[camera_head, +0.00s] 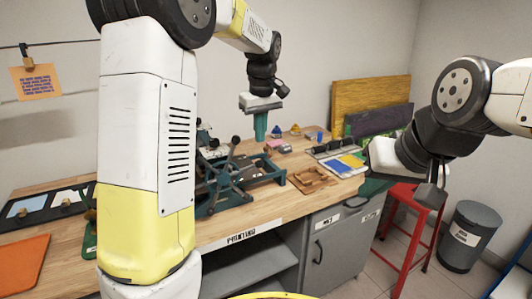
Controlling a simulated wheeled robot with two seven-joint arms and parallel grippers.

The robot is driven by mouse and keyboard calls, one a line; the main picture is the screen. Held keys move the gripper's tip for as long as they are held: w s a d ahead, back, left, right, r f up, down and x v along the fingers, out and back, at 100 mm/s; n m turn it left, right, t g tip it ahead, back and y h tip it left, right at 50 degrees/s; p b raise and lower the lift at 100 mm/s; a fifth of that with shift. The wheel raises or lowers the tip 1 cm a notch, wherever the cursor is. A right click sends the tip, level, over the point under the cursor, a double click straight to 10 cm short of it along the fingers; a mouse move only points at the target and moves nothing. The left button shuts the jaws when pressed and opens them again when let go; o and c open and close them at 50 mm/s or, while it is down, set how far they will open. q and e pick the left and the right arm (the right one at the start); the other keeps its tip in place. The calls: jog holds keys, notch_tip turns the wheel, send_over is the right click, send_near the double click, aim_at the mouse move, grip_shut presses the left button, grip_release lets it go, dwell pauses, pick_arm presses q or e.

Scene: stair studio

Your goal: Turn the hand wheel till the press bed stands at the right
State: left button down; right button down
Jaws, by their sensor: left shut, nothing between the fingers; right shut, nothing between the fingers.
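The press (240,182), a dark teal metal frame, stands on the wooden bench left of the picture's middle. My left gripper (261,136) is shut and empty, pointing down above and behind the press, apart from the wheel as far as I can tell. My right gripper (374,188) is shut and empty, beyond the bench's right front edge.
A wooden block frame (313,180) and a blue and yellow print (343,164) lie right of the press. Small coloured pots (295,130) stand behind. A red stool (407,226) and grey bin (470,238) stand on the floor at right. An orange sheet (22,262) lies at left.

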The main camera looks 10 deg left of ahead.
aim_at(259, 161)
pick_arm(q)
jog(key=f, duration=0.5)
jog(key=w+f, duration=0.1)
jog(key=f, duration=0.1)
jog(key=shift+w+a+f, duration=0.1)
jog(key=shift+a+f, duration=0.05)
jog(key=shift+a, duration=0.1)
